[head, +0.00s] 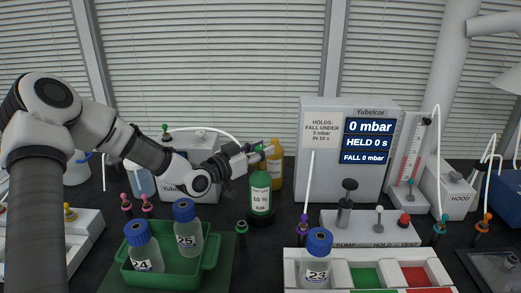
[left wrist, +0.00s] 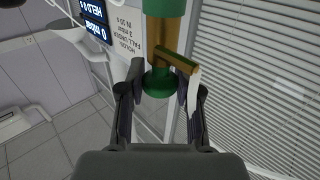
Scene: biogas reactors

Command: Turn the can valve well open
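The green gas can (head: 260,192) stands upright behind the green tray, with its label facing me. Its top and valve are partly hidden by my left gripper (head: 250,152) in the head view. In the left wrist view the valve shows as a brass body (left wrist: 162,40) with a brass side outlet and a round green knob (left wrist: 158,83). My left gripper (left wrist: 160,88) has one finger on each side of the knob, very close to it. I cannot tell whether the fingers touch it. My right gripper is not in view.
A yellow can (head: 275,165) stands right behind the green one. The Yubelcor box (head: 345,160) reads 0 mbar, held 0 s. The green tray (head: 205,255) holds bottles 24 and 25. Bottle 23 (head: 317,258) sits in the white rack. A purple-capped connector (head: 302,228) stands nearby.

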